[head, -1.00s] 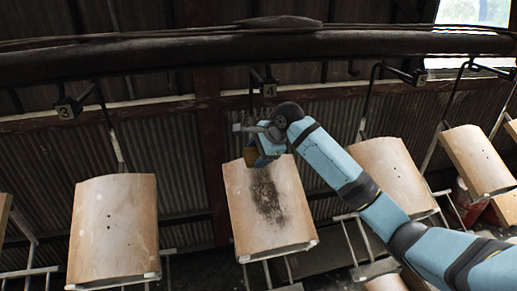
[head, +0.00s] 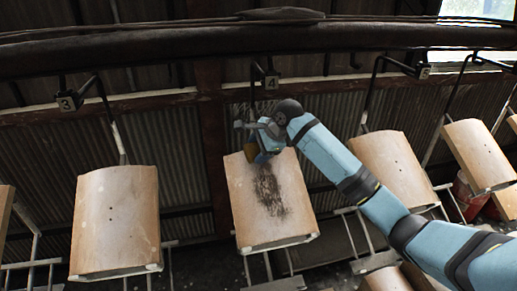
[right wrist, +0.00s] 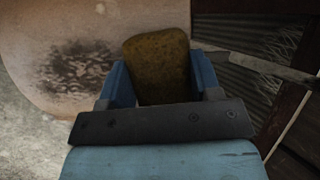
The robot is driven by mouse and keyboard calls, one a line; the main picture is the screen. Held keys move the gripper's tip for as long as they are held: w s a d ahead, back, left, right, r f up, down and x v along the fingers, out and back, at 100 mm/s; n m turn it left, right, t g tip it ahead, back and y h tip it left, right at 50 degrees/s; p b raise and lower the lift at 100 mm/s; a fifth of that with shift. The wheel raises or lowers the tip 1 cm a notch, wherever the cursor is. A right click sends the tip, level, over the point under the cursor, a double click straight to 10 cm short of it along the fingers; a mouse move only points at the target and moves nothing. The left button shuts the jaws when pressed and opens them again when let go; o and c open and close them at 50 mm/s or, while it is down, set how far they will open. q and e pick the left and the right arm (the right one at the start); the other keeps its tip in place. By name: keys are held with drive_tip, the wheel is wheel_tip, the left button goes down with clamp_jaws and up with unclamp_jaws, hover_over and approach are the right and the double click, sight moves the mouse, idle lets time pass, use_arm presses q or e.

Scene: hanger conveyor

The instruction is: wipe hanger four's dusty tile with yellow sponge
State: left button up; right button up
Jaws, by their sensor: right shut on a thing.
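Hanger four's tile (head: 285,225) is a curved tan tile hanging below the plate marked 4 (head: 271,82). A dark dusty patch (head: 268,190) runs down its upper middle; it also shows in the right wrist view (right wrist: 78,65). My right gripper (head: 256,150) is at the tile's upper edge, shut on the yellow sponge (right wrist: 158,62), which looks brownish-yellow. In the head view the sponge (head: 250,153) shows only in part. I cannot tell whether it touches the tile. My left gripper is not in view.
Hanger three's tile (head: 115,220) hangs to the left, and another tile (head: 395,170) hangs to the right. A dark overhead rail (head: 180,48) crosses above. A red bucket (head: 466,192) stands at the right. Corrugated wall is behind.

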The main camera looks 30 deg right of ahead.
drive_tip(key=shift+w+d+f, duration=0.1)
drive_tip(key=shift+w+f, duration=0.3)
drive_tip(key=shift+f, duration=0.4)
drive_tip(key=shift+s, duration=0.1)
drive_tip(key=shift+s+a+f, duration=0.2)
drive_tip(key=shift+s+f, duration=0.2)
drive_tip(key=shift+s, duration=0.4)
drive_tip(key=shift+s+a+f, duration=0.2)
drive_tip(key=shift+s+f, duration=0.15)
drive_tip(key=shift+s, duration=0.4)
drive_tip(key=shift+s+f, duration=0.1)
drive_tip(key=shift+s, duration=0.05)
